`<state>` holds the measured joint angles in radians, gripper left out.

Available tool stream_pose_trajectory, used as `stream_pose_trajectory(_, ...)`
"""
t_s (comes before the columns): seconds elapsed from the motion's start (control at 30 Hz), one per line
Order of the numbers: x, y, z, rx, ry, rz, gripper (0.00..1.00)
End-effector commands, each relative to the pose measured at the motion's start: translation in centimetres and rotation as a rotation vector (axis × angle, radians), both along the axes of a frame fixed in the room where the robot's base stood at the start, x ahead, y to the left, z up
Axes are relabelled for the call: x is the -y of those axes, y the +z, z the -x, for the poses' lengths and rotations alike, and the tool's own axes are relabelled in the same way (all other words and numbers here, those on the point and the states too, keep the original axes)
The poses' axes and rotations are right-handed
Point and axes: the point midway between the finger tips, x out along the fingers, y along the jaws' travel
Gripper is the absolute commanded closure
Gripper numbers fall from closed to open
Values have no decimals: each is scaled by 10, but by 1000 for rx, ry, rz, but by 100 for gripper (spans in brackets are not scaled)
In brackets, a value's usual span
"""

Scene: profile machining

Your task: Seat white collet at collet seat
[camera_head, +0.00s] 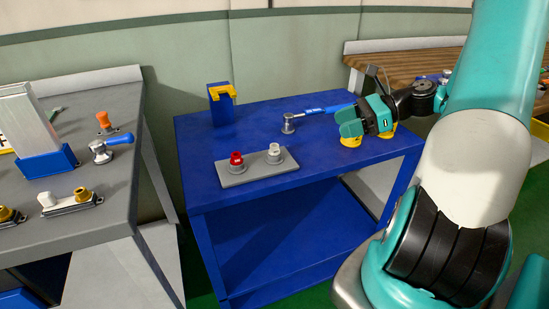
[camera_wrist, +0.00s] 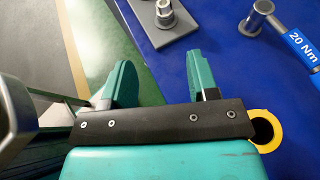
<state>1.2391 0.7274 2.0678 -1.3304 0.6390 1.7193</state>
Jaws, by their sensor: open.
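The white collet (camera_head: 275,149) stands upright in a grey holder on the right half of a grey plate (camera_head: 258,174) on the blue table. In the wrist view the plate (camera_wrist: 165,36) shows at the top, with a metal holder (camera_wrist: 165,14) cut off by the frame edge. My gripper (camera_head: 345,122) is above the table's right part, to the right of the plate. In the wrist view its two fingers (camera_wrist: 161,75) are apart with nothing between them. I cannot tell which fitting is the collet seat.
A red collet (camera_head: 236,158) stands left of the white one. A blue-handled torque wrench (camera_head: 318,110) lies behind. A yellow ring (camera_wrist: 266,130) is close beside my gripper. A blue stand with a yellow top (camera_head: 221,105) is at the back. A grey bench (camera_head: 100,210) with fixtures is at left.

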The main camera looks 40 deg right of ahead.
Motion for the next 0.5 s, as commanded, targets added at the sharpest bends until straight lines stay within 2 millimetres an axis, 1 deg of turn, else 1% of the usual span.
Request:
stream_pose_trajectory(0.07, -9, -6, -7, -2, -1, -7, 46)
stream_pose_trajectory(0.33, -55, -30, -42, -3, 3, -5, 46)
stream_pose_trajectory(0.5, -76, -41, -60, -3, 2, -2, 46)
